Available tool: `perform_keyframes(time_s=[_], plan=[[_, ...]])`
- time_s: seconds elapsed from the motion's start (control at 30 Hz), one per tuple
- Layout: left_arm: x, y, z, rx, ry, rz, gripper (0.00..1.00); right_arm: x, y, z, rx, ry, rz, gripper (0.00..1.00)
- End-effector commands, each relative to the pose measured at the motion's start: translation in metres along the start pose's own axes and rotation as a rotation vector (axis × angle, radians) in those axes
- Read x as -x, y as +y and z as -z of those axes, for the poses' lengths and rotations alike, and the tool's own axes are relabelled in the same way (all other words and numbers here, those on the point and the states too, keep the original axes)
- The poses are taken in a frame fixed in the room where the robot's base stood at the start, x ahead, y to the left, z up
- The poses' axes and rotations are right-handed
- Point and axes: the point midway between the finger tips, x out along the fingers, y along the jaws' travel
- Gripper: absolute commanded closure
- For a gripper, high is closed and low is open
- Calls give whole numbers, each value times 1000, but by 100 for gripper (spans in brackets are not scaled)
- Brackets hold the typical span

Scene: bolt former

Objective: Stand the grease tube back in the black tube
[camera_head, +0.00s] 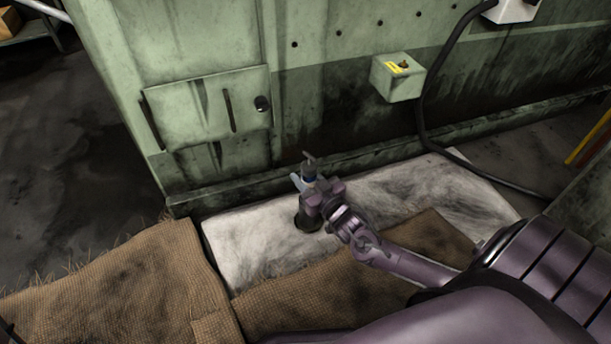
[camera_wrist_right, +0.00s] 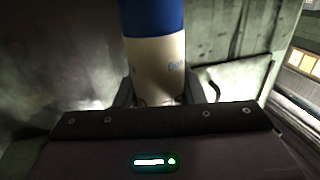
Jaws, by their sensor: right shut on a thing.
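The grease tube (camera_wrist_right: 155,60), cream below and blue above, stands upright between the fingers of my right gripper (camera_wrist_right: 160,93) in the right wrist view. My right gripper is shut on it. The black tube (camera_head: 305,222) stands on the white stained sheet, just below the gripper. The gripper covers its mouth, so I cannot tell whether the grease tube is inside it. My left gripper is not in view.
A green machine wall (camera_head: 330,90) rises close behind. A small green box (camera_head: 398,77) and a black cable (camera_head: 432,105) hang on it. Brown sacking (camera_head: 120,290) lies in front and to the left. The white sheet (camera_head: 440,185) is bare to the right.

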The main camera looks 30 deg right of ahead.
Motion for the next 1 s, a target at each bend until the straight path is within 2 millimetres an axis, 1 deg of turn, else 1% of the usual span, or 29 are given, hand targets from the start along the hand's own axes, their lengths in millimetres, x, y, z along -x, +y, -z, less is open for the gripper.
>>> perform_keyframes(time_s=[0.5, 0.87, 0.9, 1.0], plan=[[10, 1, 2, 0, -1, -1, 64, -1, 0, -14, 0, 4, 0, 100], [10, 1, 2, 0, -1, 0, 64, -1, 0, -15, 0, 4, 0, 100], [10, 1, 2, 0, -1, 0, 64, -1, 0, -15, 0, 4, 0, 61], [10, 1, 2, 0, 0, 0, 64, -1, 0, -15, 0, 3, 0, 48]])
